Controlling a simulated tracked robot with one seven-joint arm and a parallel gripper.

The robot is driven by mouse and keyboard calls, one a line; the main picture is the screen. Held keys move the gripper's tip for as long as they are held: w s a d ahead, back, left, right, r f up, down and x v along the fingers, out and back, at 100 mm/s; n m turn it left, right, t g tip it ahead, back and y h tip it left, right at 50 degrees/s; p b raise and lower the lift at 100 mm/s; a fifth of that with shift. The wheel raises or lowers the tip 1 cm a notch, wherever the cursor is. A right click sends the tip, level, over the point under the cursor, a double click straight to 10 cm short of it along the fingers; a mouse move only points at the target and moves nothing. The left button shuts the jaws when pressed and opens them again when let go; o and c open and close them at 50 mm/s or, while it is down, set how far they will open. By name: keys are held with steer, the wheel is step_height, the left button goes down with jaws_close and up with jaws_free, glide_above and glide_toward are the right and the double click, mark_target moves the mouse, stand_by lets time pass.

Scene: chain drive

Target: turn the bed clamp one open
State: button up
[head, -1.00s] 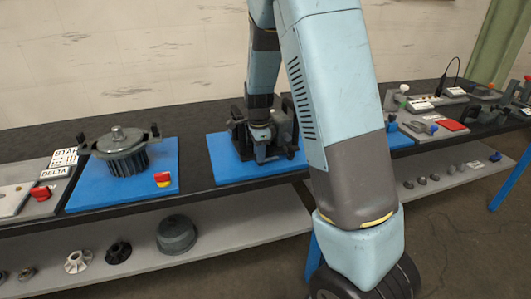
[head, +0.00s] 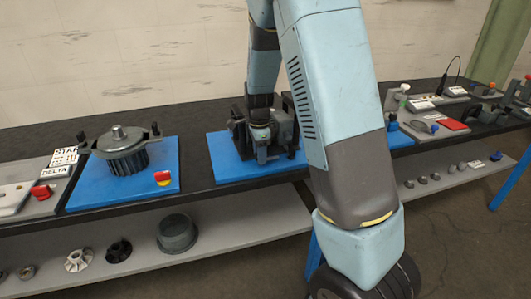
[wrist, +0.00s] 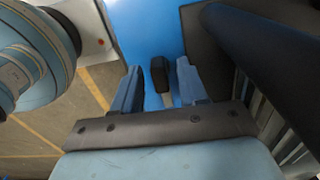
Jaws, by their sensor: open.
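In the wrist view, a dark handle with a grey stem (wrist: 161,74), which looks like a clamp lever, stands between the two blue fingers of my gripper (wrist: 158,68). In the head view, my gripper (head: 261,140) is down at the dark machine block (head: 285,133) on a blue mat (head: 235,172). There the lever cannot be made out, and I cannot tell which clamp it belongs to.
A dark motor part with two side handles (head: 123,150) stands on another blue mat (head: 85,196) to the left. A dark bulky body (wrist: 275,50) lies close along the right of my gripper in the wrist view. Round parts sit on the lower shelf (head: 230,228).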

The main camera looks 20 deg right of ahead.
step_height(320, 180, up, 14)
steer(key=shift+f, duration=0.15)
stand_by(0.4)
steer(key=s+d+r+n+t, duration=0.1)
steer(key=s+r+n+t, duration=0.1)
steer(key=s+r+n, duration=0.3)
steer(key=s+d+r+n+t, duration=0.1)
steer(key=s+r+n+t, duration=0.2)
steer(key=s+n, duration=1)
steer(key=s+r, duration=0.3)
steer(key=s, duration=0.8)
steer(key=shift+d+t, duration=0.3)
steer(key=shift+d, duration=0.05)
steer(key=shift+w, duration=0.1)
